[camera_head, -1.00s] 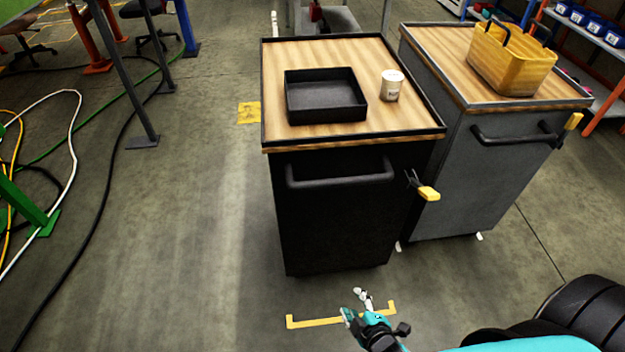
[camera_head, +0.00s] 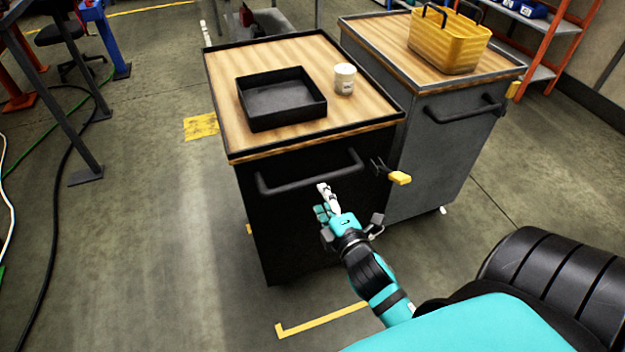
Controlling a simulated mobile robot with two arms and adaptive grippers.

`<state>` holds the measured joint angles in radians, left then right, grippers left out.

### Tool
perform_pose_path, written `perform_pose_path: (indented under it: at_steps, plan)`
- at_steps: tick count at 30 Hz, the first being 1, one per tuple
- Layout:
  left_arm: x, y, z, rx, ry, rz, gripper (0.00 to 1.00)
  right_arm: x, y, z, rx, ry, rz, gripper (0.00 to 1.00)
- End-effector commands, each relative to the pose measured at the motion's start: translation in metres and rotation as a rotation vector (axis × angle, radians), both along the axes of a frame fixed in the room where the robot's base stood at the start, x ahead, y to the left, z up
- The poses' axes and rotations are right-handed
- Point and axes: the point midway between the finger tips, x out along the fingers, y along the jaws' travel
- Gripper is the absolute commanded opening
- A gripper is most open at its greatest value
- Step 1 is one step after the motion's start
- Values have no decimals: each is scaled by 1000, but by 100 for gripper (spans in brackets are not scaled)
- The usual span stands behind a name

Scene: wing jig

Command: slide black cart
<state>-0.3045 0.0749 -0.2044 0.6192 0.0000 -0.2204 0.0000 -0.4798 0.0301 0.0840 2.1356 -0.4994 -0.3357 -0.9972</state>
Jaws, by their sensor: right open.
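The black cart (camera_head: 310,225) stands in the middle of the view, with a wood top (camera_head: 290,50) and a black rim. Its dark bar handle (camera_head: 312,174) runs across the upper front face. A yellow-ended lever (camera_head: 399,178) sticks out at its right front edge. My right gripper (camera_head: 323,198) is open and empty in front of the cart's face, just below the right half of the handle in the picture. I cannot tell whether it touches the handle. My left gripper is out of view.
A black tray (camera_head: 282,98) and a white can (camera_head: 344,79) stand on the cart. A grey cart (camera_head: 440,150) with a yellow basket (camera_head: 447,42) stands close on the right. Yellow tape (camera_head: 320,320) marks the floor in front. The floor at left is clear near the cart; cables lie farther left.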

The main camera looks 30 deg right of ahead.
Motion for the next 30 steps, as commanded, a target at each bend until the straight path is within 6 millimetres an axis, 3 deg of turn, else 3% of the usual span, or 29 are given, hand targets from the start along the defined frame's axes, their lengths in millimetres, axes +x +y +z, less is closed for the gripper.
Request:
perform_pose_path:
  at_steps: [6, 12, 25, 30]
  plan:
    - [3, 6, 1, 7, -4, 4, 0, 45, -11, -9, 0, -1, 0, 46]
    - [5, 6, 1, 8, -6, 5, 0, 69, -17, -15, 1, 1, 0, 46]
    - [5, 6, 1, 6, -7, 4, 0, 77, -18, -17, 1, 2, 0, 44]
    - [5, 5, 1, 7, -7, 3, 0, 77, -18, -17, 1, 1, 1, 22]
